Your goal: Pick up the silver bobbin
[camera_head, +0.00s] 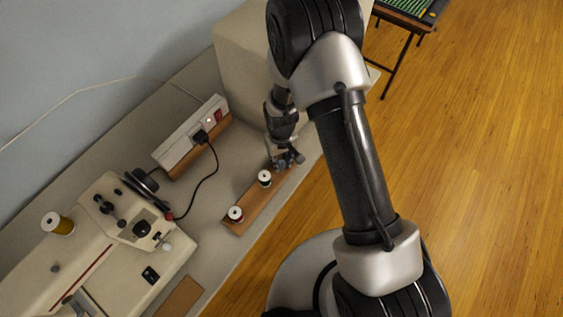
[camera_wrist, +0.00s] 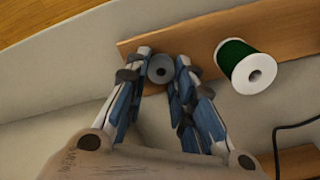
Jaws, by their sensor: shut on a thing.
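The silver bobbin (camera_wrist: 160,69) shows in the wrist view as a small grey disc with a dark centre hole, between the fingertips of my gripper (camera_wrist: 161,72). My gripper is shut on it, at the wooden strip. In the head view my gripper (camera_head: 287,161) is over the far end of the wooden strip (camera_head: 242,208), and the bobbin is hidden there by the fingers. I cannot tell whether the bobbin touches the strip.
A spool of green thread (camera_wrist: 247,66) stands beside my gripper on the strip. In the head view, two white-topped spools stand there, one dark (camera_head: 264,178) and one red (camera_head: 236,214). A sewing machine (camera_head: 105,235), a power strip (camera_head: 190,137) and its black cord are to the left.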

